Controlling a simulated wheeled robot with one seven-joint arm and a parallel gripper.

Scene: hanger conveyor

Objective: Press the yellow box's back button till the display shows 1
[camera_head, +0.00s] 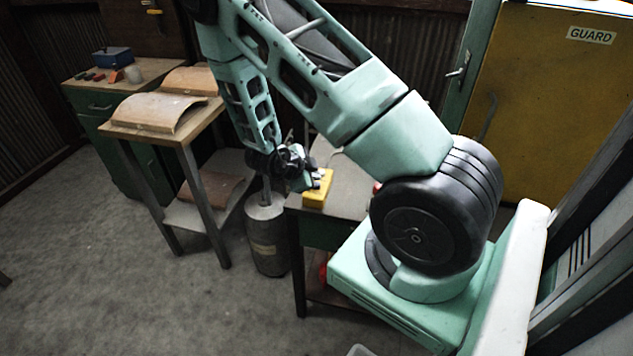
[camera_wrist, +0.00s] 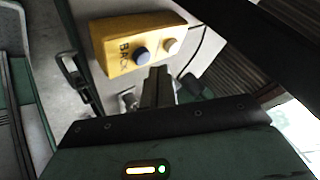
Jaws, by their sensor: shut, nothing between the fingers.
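The yellow box (camera_head: 318,190) sits on the small dark table, and my gripper (camera_head: 303,178) is just left of and above it. In the wrist view the yellow box (camera_wrist: 115,50) carries the black word BACK beside a dark blue round button (camera_wrist: 141,56). A pale round button (camera_wrist: 172,46) is to the right of it. My gripper's shut fingers (camera_wrist: 157,80) point toward the box, their tips just below the blue button in the picture. I cannot tell whether they touch it. No display with a number is visible.
The table (camera_head: 345,190) holds the box near its left edge. A grey metal canister (camera_head: 266,235) stands on the floor left of it. A wooden stand (camera_head: 187,135) with curved panels is further left. A dark cable (camera_wrist: 190,62) runs beside the box.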

